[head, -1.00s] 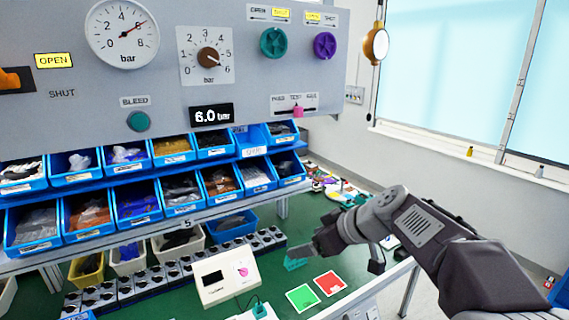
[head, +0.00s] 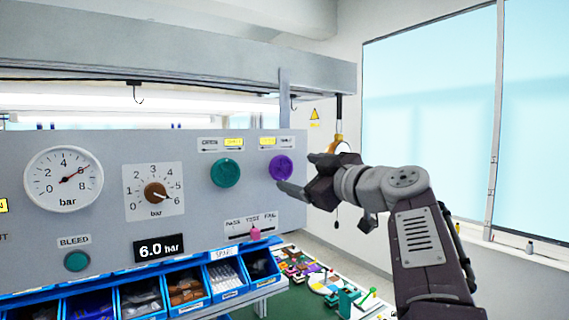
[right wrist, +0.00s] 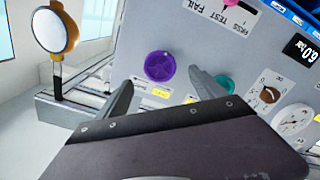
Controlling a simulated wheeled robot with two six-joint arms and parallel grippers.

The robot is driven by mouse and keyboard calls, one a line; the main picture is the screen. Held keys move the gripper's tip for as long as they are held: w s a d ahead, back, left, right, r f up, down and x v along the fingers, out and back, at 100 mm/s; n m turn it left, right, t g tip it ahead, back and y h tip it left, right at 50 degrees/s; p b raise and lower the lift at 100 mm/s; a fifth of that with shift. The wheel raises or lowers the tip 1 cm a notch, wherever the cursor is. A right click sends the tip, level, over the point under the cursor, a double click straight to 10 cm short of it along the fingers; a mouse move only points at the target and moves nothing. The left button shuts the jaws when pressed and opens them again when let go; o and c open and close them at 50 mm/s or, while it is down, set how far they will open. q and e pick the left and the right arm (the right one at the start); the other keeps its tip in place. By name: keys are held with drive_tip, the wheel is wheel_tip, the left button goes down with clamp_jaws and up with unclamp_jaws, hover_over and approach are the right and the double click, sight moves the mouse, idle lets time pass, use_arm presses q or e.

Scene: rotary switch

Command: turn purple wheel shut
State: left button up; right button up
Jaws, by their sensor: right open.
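The purple wheel (head: 281,168) is a round knob on the grey panel (head: 100,236), at the panel's right end. Of the two labels above it, the left one (head: 267,142) is lit yellow. My right gripper (head: 297,172) is open and empty just right of and in front of the wheel, its fingers pointing at the panel. In the right wrist view, the purple wheel (right wrist: 160,66) shows between and just beyond the two fingertips (right wrist: 160,77). Whether a finger touches it, I cannot tell. My left gripper is not in view.
A teal wheel (head: 225,173) sits close left of the purple one. A pink slider (head: 255,234) is below, and a brown dial (head: 155,192) and a gauge (head: 64,179) are farther left. A round brass-rimmed item (right wrist: 55,30) hangs beyond the panel's end.

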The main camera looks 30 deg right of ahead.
sight(283, 169)
drive_tip(key=w+p, duration=0.1)
drive_tip(key=w, duration=0.1)
drive_tip(key=w+p, duration=0.1)
drive_tip(key=w, duration=0.1)
drive_tip(key=w+p, duration=0.1)
drive_tip(key=w, duration=0.1)
drive_tip(key=shift+w+a+r, duration=0.1)
drive_tip(key=shift+a+r, duration=0.05)
drive_tip(key=shift+a, duration=0.15)
drive_tip(key=shift+w, duration=0.25)
drive_tip(key=shift+s, duration=0.1)
drive_tip(key=shift+c, duration=0.7)
drive_tip(key=c, duration=1.2)
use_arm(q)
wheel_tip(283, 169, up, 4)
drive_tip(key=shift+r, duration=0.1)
